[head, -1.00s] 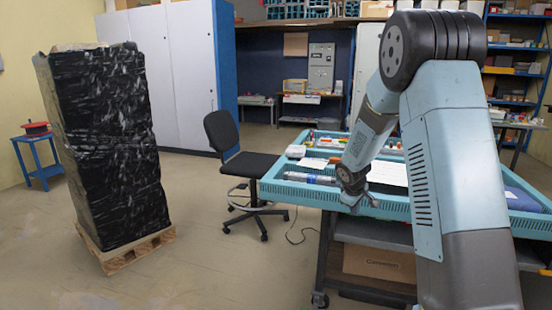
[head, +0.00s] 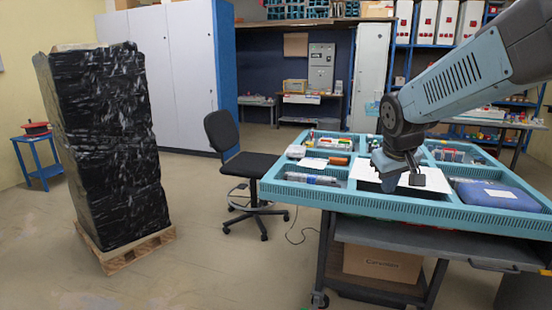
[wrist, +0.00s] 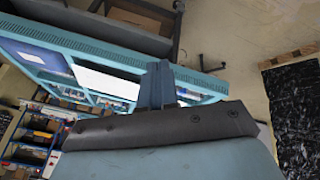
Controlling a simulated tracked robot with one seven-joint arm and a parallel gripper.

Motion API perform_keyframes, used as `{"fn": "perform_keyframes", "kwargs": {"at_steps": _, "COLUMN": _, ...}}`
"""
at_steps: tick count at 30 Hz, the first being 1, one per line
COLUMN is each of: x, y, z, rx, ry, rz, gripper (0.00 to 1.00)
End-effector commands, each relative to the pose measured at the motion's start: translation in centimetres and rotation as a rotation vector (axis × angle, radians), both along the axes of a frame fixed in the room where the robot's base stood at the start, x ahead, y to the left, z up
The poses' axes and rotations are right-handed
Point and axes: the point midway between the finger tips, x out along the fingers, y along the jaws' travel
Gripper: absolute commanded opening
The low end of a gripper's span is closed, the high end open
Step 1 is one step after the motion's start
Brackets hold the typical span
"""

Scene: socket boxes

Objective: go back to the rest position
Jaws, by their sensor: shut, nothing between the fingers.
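In the head view my folded arm puts the hand over the near middle of the blue tray-topped workbench (head: 400,207). The hand hides part of a white sheet there. Whether it touches the bench cannot be told. The bench also shows tilted behind the fingers in the wrist view (wrist: 60,38).
A blue case (head: 497,197) lies at the bench's right. A black chair (head: 249,165) stands at its left. A black-wrapped pallet load (head: 105,145) stands far left. A cardboard box (head: 382,264) sits on the lower shelf. Floor between pallet and chair is clear.

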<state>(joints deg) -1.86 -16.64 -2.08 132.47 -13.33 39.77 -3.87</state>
Motion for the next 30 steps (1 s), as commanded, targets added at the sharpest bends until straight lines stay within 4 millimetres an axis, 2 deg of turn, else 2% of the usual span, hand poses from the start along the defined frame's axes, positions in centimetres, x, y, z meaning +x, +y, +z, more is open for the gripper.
{"fn": "perform_keyframes", "kwargs": {"at_steps": 1, "x": -1.5, "y": 0.1, "z": 0.7, "rx": 0.016, "ry": -0.010, "rz": -0.015, "gripper": 0.00}}
{"fn": "perform_keyframes", "kwargs": {"at_steps": 7, "x": -7.0, "y": 1.0, "z": 2.1, "rx": 0.089, "ry": -0.035, "rz": -0.071, "gripper": 0.00}}
{"fn": "perform_keyframes", "kwargs": {"at_steps": 12, "x": -11.6, "y": 1.9, "z": 2.7, "rx": 0.151, "ry": -0.054, "rz": -0.111, "gripper": 0.00}}
{"fn": "perform_keyframes", "kwargs": {"at_steps": 16, "x": -14.4, "y": 2.5, "z": 2.7, "rx": 0.192, "ry": -0.063, "rz": -0.132, "gripper": 0.00}}
{"fn": "perform_keyframes", "kwargs": {"at_steps": 22, "x": -16.7, "y": 3.2, "z": 2.6, "rx": 0.227, "ry": -0.070, "rz": -0.150, "gripper": 0.00}}
{"fn": "perform_keyframes", "kwargs": {"at_steps": 30, "x": -17.0, "y": 3.3, "z": 2.5, "rx": 0.233, "ry": -0.070, "rz": -0.153, "gripper": 0.00}}
